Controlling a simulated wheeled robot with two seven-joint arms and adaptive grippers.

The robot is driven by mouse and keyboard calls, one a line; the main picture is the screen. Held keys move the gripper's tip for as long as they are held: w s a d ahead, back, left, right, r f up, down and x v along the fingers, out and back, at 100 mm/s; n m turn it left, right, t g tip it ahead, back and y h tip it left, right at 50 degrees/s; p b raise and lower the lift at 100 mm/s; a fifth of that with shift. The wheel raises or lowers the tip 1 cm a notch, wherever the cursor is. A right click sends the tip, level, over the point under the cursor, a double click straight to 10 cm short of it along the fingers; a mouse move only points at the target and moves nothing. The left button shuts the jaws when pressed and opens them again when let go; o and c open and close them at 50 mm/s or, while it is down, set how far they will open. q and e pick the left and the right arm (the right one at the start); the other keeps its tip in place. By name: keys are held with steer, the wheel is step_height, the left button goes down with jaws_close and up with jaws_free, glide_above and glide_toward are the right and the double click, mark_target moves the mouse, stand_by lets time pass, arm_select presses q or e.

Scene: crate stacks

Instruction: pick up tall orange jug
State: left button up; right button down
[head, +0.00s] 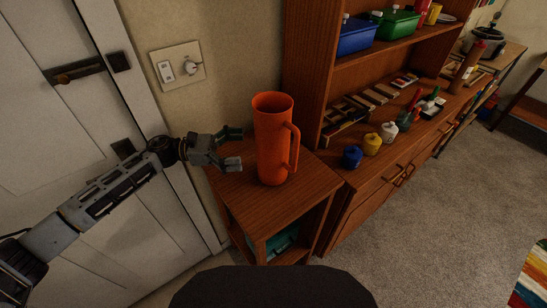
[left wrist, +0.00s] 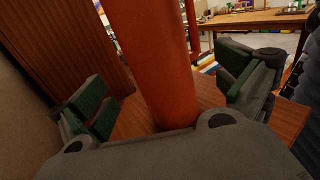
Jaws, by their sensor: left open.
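The tall orange jug (head: 271,140) stands upright on a small wooden side table (head: 315,180), with its handle on the right side. My left gripper (head: 236,147) is open just left of the jug at about its mid height. In the left wrist view, the jug (left wrist: 155,60) rises between the two spread green-padded fingers of my left gripper (left wrist: 165,100), with a gap on each side. The jug's top is cut off there. My right gripper is not in view.
A wooden bookcase (head: 305,60) stands right of the side table, with blue, yellow and white small pots (head: 371,145) and books on its shelf. A white door (head: 60,150) and wall switch (head: 178,68) are at left. Carpeted floor (head: 430,220) is open at right.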

mark_target(257, 147)
arm_select(q)
steer(key=shift+w+d+p, duration=0.2)
steer(key=shift+d+p, duration=0.25)
steer(key=shift+d, duration=1.95)
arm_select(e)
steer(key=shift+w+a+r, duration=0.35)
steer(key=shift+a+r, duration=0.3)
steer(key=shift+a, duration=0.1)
arm_select(q)
steer(key=shift+d, duration=0.15)
